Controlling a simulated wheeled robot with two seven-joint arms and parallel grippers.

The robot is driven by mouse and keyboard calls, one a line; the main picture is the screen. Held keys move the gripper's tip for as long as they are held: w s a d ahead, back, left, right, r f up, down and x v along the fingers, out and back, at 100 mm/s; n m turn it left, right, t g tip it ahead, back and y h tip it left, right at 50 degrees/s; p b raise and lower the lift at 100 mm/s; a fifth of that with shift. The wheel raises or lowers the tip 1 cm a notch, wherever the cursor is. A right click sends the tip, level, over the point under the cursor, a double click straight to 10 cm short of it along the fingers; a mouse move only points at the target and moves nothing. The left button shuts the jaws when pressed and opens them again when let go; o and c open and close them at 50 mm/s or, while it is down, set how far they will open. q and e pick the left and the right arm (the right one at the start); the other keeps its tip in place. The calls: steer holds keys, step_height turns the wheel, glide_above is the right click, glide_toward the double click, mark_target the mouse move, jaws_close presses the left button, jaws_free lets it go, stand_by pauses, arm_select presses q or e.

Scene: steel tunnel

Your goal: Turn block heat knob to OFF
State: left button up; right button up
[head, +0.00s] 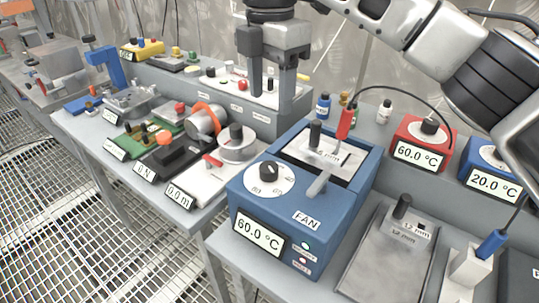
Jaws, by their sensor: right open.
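The blue block heater (300,222) stands at front centre, with a display reading 60.0 °C and a FAN label. A black knob (268,173) sits on a white round dial on its top left; I take it as the block heat knob. The dial markings are too small to read surely. My right gripper (272,92) comes in from the upper right with its fingers pointing down. It is open and empty, above and behind the knob and apart from it, in front of the grey panel. My left gripper is not in view.
A red probe (345,122) with a black cable stands in the heater's top, near a dark upright post and grey lever. A red 60.0 °C unit (422,142) and a blue 20.0 °C unit (494,172) stand right. A white round dish (237,149) lies left.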

mark_target(270, 166)
step_height(270, 166, down, 15)
steer(key=shift+r+p, duration=0.2)
steer(key=shift+p, duration=0.75)
steer(key=c, duration=1)
